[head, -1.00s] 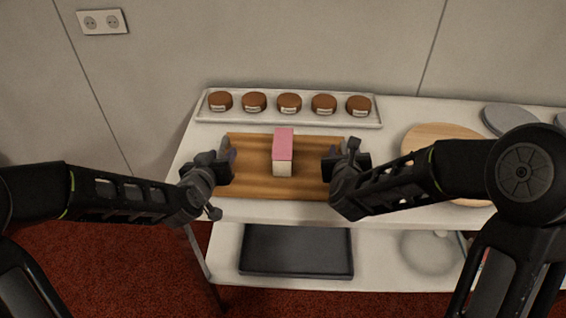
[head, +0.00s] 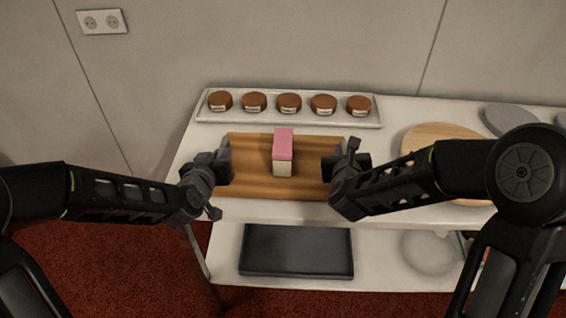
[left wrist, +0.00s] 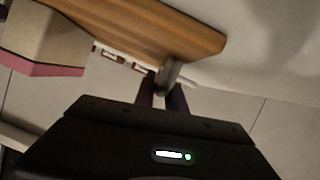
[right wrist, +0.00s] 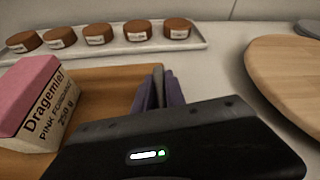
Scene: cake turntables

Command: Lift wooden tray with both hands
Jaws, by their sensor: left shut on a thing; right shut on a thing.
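The wooden tray (head: 250,180) is on the white table top, with a pink-topped box (head: 283,150) standing on it near the middle. I cannot tell whether the tray touches the table. My left gripper (head: 222,165) is shut at the tray's left end; the left wrist view shows its fingers on a grey handle (left wrist: 168,75). My right gripper (head: 340,165) is shut at the tray's right end, and the right wrist view shows its fingers on a grey handle (right wrist: 158,80). The box label shows in the right wrist view (right wrist: 45,110).
A white tray (head: 212,115) with several brown round cakes (head: 289,102) lies behind. A round wooden board (head: 425,140) and grey discs (head: 510,118) are to the right. A dark tray (head: 296,250) sits on the lower shelf. A wall stands behind the table.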

